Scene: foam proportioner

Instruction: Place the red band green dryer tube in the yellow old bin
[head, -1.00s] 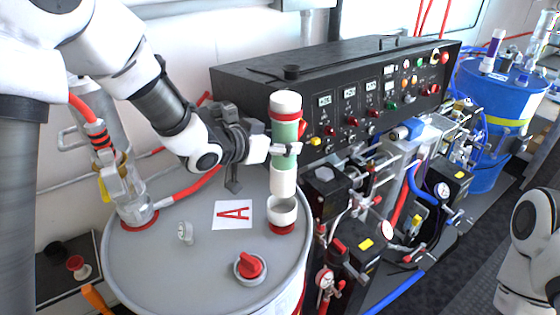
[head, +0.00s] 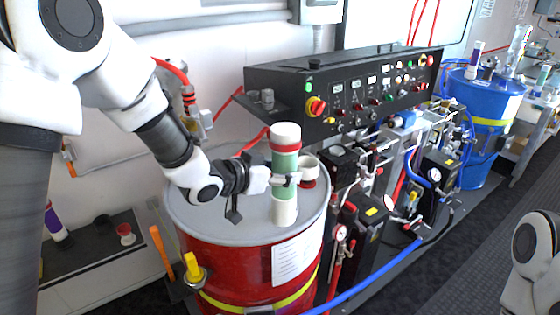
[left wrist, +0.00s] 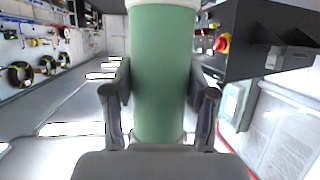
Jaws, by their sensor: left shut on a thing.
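The green dryer tube (head: 285,163), with white ends and a red band near its top, is upright in my left gripper (head: 283,180). The gripper is shut around its middle. The tube is in front of the red drum's grey lid in the head view; I cannot tell its height above it. In the left wrist view the tube (left wrist: 160,75) stands between the two fingers, and its red band is out of frame. I cannot make out a yellow bin. My right gripper is not in view; only part of my right arm shows at the right edge.
A white cup-like holder (head: 309,168) is on the red drum (head: 232,262), just right of the tube. A black control panel (head: 330,90) stands behind. A dark low bench (head: 100,262) is at the left, with a purple-and-white tube (head: 57,226) and a red-and-white spool (head: 125,233).

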